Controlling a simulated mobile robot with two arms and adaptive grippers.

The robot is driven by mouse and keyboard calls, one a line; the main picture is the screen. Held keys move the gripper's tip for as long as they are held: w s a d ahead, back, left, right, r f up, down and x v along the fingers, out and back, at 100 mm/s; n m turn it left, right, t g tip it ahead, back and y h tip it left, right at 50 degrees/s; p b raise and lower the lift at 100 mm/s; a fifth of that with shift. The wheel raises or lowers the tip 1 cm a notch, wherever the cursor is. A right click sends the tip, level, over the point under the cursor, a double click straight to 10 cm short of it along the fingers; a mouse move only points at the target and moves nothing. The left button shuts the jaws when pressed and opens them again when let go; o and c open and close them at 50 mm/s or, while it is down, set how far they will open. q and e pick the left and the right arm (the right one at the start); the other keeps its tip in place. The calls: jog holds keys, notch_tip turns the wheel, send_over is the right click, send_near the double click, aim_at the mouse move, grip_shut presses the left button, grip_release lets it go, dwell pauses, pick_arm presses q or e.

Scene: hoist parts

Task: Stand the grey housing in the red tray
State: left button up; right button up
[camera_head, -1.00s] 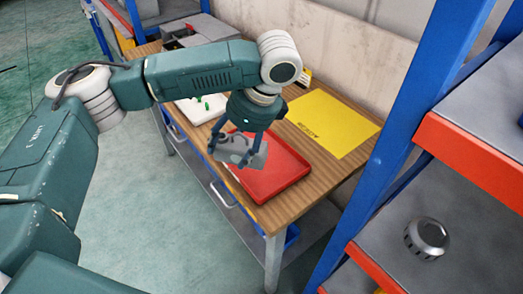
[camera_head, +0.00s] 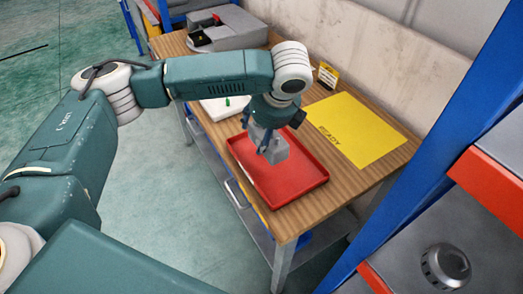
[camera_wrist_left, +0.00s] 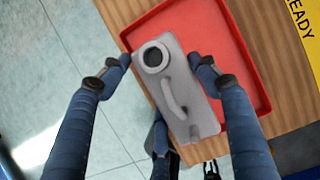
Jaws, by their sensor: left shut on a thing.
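The grey housing (camera_head: 277,151) is held in my left gripper (camera_head: 268,143) over the red tray (camera_head: 298,192) in the head view. In the left wrist view the housing (camera_wrist_left: 176,86) shows a round dark opening at one end and a curved handle-like rib. The left gripper's fingers (camera_wrist_left: 163,68) are on both sides of it, shut on it. The red tray (camera_wrist_left: 246,75) lies behind it in that view. I cannot tell whether the housing touches the tray floor. My right gripper is not in view.
The tray lies on a wooden workbench (camera_head: 372,178) beside a yellow mat (camera_head: 350,130). A white board (camera_head: 218,107) with a green item and a grey box (camera_head: 228,27) are further back. A blue and red shelf with a round grey part (camera_head: 446,266) stands at right.

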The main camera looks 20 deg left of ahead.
aim_at(261, 140)
pick_arm(q)
notch_tip(261, 140, down, 3)
jog(key=shift+f, duration=0.6)
notch_tip(261, 140, down, 4)
jog(key=shift+w+f+p, duration=0.1)
jog(key=shift+p, duration=0.35)
jog(key=o, duration=1.6)
jog(key=shift+o, duration=0.2)
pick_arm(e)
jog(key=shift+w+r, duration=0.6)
